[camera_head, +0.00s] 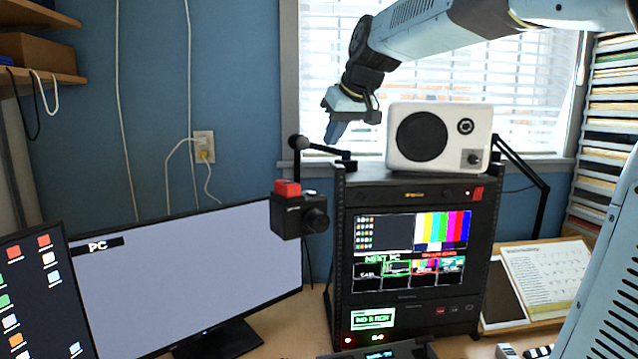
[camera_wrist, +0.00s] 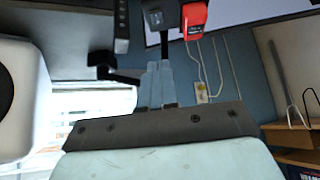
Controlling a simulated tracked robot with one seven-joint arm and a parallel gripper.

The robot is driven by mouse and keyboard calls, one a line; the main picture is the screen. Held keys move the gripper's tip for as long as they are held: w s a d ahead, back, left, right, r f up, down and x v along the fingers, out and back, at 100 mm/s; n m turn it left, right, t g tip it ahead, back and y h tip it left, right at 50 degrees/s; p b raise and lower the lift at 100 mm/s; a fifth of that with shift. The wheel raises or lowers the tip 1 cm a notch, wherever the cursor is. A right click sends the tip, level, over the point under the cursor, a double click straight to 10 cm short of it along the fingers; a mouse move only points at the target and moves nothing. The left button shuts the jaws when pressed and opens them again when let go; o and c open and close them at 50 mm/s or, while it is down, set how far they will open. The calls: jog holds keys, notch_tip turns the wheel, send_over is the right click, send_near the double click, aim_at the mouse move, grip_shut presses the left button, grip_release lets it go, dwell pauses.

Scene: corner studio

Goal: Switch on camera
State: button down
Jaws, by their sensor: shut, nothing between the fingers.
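The small black camera (camera_head: 300,216) is on a jointed black mount arm at the left of the rack, its lens facing right and toward me. A red block (camera_head: 287,189) is on its top left. In the wrist view the camera (camera_wrist: 158,14) is at the top edge, partly cut off, with the red part (camera_wrist: 194,16) beside it. My gripper (camera_head: 335,135) is shut and empty, pointing down above and to the right of the camera, apart from it. Its closed pale-blue fingers (camera_wrist: 159,68) also show in the wrist view. I cannot tell whether the camera is on.
A rack with screens (camera_head: 410,250) stands right of the camera, with a white speaker (camera_head: 440,138) on top close to my gripper. The mount arm (camera_head: 320,147) crosses below my fingers. A large monitor (camera_head: 190,270) stands left. Air above the monitor is free.

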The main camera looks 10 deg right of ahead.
jog(key=shift+f, duration=0.1)
send_over(314, 192)
jog(key=s, duration=0.2)
jog(key=f, duration=0.8)
jog(key=shift+d, duration=0.35)
notch_tip(314, 192, down, 2)
jog(key=shift+s+f, duration=0.1)
jog(key=shift+s, duration=0.05)
jog(key=shift+d+f, duration=0.1)
jog(key=shift+f, duration=0.65)
jog(key=shift+s+f, duration=0.1)
jog(key=shift+f, duration=0.1)
jog(key=shift+r, duration=0.15)
jog(key=shift+r, duration=0.65)
